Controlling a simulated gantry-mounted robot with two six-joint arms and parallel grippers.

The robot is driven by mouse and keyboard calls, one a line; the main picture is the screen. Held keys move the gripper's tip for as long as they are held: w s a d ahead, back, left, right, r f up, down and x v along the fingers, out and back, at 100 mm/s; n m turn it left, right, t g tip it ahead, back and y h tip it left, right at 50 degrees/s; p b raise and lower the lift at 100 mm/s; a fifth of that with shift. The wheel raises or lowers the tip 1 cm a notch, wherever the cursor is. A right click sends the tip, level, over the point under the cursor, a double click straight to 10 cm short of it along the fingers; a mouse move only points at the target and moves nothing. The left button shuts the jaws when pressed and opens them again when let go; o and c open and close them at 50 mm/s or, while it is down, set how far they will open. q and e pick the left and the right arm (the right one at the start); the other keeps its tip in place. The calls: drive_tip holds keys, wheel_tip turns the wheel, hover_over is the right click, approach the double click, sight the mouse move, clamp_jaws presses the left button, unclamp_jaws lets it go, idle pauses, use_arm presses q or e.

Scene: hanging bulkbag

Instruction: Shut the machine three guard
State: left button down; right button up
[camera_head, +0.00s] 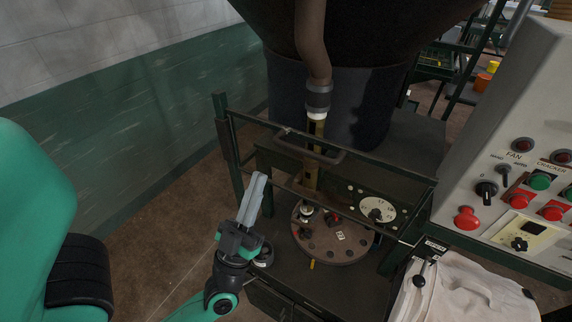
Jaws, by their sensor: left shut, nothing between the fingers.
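The machine's guard appears to be the dark metal frame (372,161) with a bar handle (310,147), standing in front of the machine in the middle of the view. I cannot tell whether it has a clear panel or how far it is shut. Behind and below it is a round brown turntable plate (335,248) with small fittings, and a white dial (377,210). My left gripper (260,180) is shut and empty, its fingers pointing up, in front of and left of the guard's lower part. It looks apart from the handle. My right gripper does not show.
A grey control panel (495,150) with red and green buttons and knobs stands at the right. A white bag (455,290) hangs below it. A dark hopper (380,35) with a brown pipe (312,45) is above the machine. Floor (150,235) is open at the left.

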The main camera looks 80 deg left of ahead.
use_arm(q)
drive_tip(key=p+x, duration=0.4)
drive_tip(key=x, duration=0.7)
drive_tip(key=shift+w+f+b, duration=0.15)
drive_tip(key=shift+f+b, duration=1.45)
drive_tip(key=shift+f, duration=0.65)
drive_tip(key=shift+f, duration=0.1)
wheel_tip(320, 180, down, 40)
drive_tip(key=b, duration=3.2)
drive_tip(key=shift+h, duration=0.3)
